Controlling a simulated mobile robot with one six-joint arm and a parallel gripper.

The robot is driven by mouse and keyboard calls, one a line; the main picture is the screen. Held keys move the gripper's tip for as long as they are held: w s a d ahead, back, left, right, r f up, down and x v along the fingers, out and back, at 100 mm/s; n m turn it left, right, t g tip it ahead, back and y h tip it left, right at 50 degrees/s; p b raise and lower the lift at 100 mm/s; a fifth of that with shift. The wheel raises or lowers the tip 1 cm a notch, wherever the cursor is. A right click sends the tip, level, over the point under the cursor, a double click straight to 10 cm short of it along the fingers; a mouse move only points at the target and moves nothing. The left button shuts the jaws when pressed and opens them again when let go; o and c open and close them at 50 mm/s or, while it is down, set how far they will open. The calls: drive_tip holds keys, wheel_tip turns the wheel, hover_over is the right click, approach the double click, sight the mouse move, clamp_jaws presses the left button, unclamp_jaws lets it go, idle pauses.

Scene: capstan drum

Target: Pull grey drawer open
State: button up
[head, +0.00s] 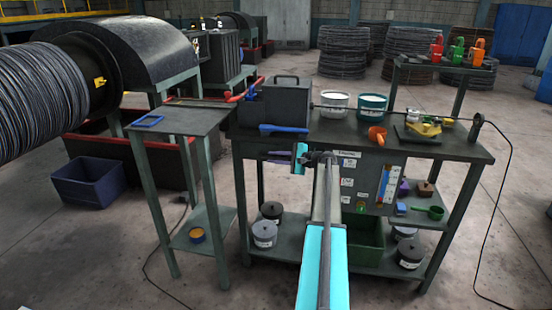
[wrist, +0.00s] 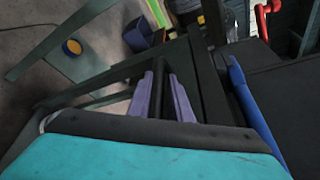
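The dark grey workbench (head: 430,150) has a front below its top, which my arm partly covers in the head view. A dark bar (head: 276,153) shows at this front, beside my purple fingers; I cannot tell whether it is the grey drawer's handle. My gripper (head: 282,158) is at the bench front, just under the top. In the wrist view the two purple fingers of my gripper (wrist: 165,98) are apart, with a dark bar (wrist: 160,92) between them. I cannot tell whether they touch it. The drawer's outline is not clear, and it does not look pulled out.
Floor in front is clear.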

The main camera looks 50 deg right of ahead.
clamp_jaws()
drive_tip(key=shift+s+a, duration=0.1)
drive_tip(key=shift+s, duration=0.05)
drive_tip(key=s+a, duration=0.6)
drive_tip(key=a, duration=0.3)
drive_tip(key=s+a, duration=0.5)
drive_tip(key=a, duration=0.5)
drive_tip(key=shift+s+b, duration=0.4)
drive_tip(key=shift+b, duration=0.05)
drive_tip(key=shift+a, duration=0.1)
unclamp_jaws()
